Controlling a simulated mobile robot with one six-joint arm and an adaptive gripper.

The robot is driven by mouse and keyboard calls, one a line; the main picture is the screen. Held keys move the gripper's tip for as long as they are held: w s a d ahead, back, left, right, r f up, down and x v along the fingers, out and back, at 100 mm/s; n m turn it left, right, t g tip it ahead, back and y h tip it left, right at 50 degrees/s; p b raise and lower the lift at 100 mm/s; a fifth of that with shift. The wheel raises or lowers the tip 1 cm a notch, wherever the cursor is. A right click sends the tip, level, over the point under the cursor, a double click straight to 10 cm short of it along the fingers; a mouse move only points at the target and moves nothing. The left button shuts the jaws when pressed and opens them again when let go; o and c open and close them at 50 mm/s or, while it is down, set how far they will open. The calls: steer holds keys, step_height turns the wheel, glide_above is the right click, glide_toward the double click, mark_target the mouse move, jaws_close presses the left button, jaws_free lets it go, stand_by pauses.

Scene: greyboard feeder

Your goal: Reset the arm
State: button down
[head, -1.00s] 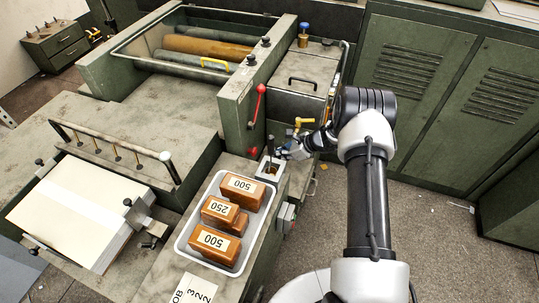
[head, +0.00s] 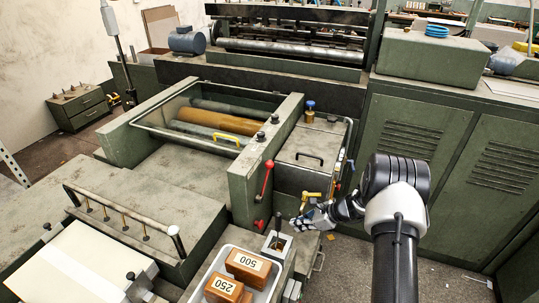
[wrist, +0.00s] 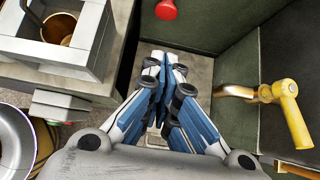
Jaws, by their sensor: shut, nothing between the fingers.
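My gripper (head: 297,226) is in the head view beside the green machine, at the end of my black and white arm. In the wrist view my gripper (wrist: 168,66) has its blue and white fingers together, with nothing between them. It hangs in the gap between a grey square holder (wrist: 88,60) and a yellow-handled tap (wrist: 286,105). In the head view the holder (head: 284,252) stands just left of and below the fingertips, apart from them.
A red lever (head: 267,180) and yellow tap (head: 311,200) are close to my gripper. A white tray (head: 262,297) holds brown numbered blocks (head: 248,266). A round metal pan (wrist: 12,140) shows at the wrist view's left edge. Green cabinets (head: 415,125) stand behind my arm.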

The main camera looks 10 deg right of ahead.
steer(key=s+a+r+n+g+h, duration=0.1)
steer(key=s+a+r+n, duration=0.25)
steer(key=r, duration=0.55)
steer(key=s+a+r+n+h, duration=0.1)
steer(key=s+a+r+n, duration=0.3)
steer(key=r, duration=0.5)
steer(key=s+a+r+n+g, duration=0.1)
steer(key=s+a+r+n, duration=0.3)
steer(key=r, duration=0.6)
steer(key=s+r+n+t+h, duration=0.1)
steer(key=s+r+n+h, duration=0.1)
steer(key=s+r+n, duration=0.35)
steer(key=s+r+n+h, duration=0.1)
steer(key=s+r+n, duration=0.2)
steer(key=s, duration=0.6)
steer(key=s+d+f+n+h, duration=0.1)
steer(key=s+n, duration=0.3)
steer(key=s, duration=0.6)
steer(key=shift+s+d+f+n+t+h, duration=0.3)
steer(key=shift+d+f+n+h, duration=0.1)
steer(key=shift+d+h, duration=0.4)
steer(key=shift+d, duration=0.1)
steer(key=shift+w+r, duration=0.1)
